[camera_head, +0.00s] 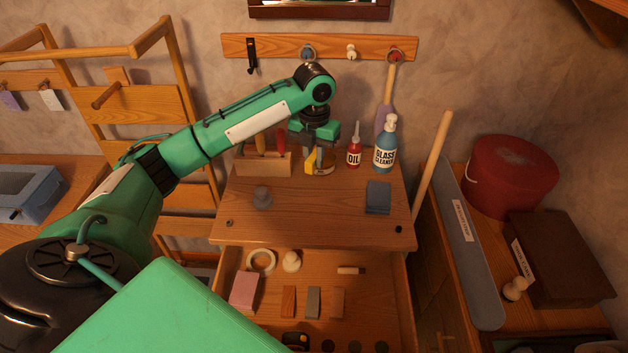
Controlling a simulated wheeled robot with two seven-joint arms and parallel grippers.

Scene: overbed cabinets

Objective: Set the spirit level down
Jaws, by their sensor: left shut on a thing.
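My left gripper (318,158) points down over the back middle of the wooden cabinet top (320,225). It is shut on a small yellow thing, which I take to be the spirit level (312,169). The fingers hide part of it, and I cannot tell whether its underside touches the wood. My right gripper is not in view.
A wooden tool rack (262,165) stands left of the gripper; a red oil bottle (353,152) and glass cleaner (385,150) stand right. A grey knobbed piece (262,198) and blue-grey block (378,197) sit nearer. The open drawer (325,277) holds several items. The front middle top is clear.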

